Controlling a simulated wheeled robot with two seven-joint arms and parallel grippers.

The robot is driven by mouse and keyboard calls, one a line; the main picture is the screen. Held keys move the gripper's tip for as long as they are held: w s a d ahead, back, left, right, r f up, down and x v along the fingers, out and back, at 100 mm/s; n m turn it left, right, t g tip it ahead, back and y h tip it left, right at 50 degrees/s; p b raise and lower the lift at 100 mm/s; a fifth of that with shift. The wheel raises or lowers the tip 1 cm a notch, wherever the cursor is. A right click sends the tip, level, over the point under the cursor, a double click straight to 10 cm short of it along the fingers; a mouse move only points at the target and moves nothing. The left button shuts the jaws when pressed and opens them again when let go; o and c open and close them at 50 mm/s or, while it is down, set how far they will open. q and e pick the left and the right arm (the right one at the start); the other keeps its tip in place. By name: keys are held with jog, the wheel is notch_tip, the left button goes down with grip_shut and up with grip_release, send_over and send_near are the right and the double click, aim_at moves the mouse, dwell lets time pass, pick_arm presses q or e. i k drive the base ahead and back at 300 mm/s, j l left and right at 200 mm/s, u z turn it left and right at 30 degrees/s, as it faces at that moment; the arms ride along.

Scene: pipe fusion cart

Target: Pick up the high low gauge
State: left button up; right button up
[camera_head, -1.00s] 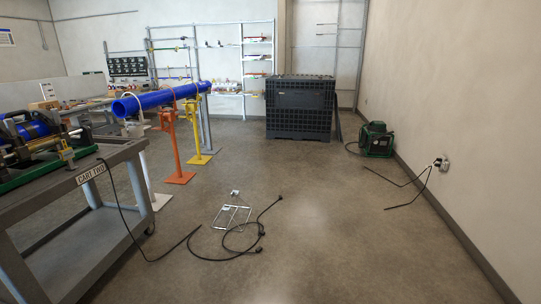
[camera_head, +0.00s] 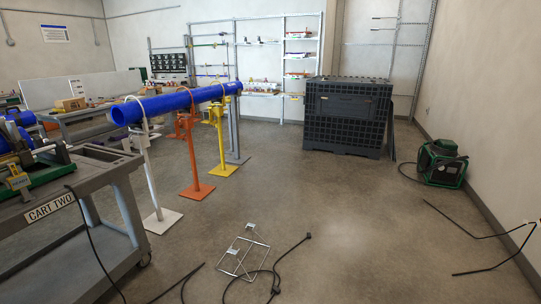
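I cannot make out a high low gauge in the head view. Small items too tiny to identify lie on the far workbench (camera_head: 72,114) at the left and on the back shelves (camera_head: 300,62). Neither of my grippers shows in this view.
A grey cart labelled CART TWO (camera_head: 98,200) stands close at left, bearing a green machine (camera_head: 38,172). A blue pipe (camera_head: 170,103) rests on several stands. A wire frame (camera_head: 243,257) and black cable (camera_head: 268,272) lie on the floor. A black crate (camera_head: 347,115) and green machine (camera_head: 442,163) stand right.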

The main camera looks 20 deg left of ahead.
aim_at(19, 181)
jog(key=i+j+u, duration=0.1)
jog(key=i+u, duration=0.2)
jog(key=u, duration=0.15)
jog(key=i+u, duration=0.45)
jog(key=i+l+u, duration=0.2)
jog(key=u, duration=0.25)
jog(key=i+j+u, duration=0.2)
jog(key=u, duration=0.2)
jog(key=i+u, duration=0.8)
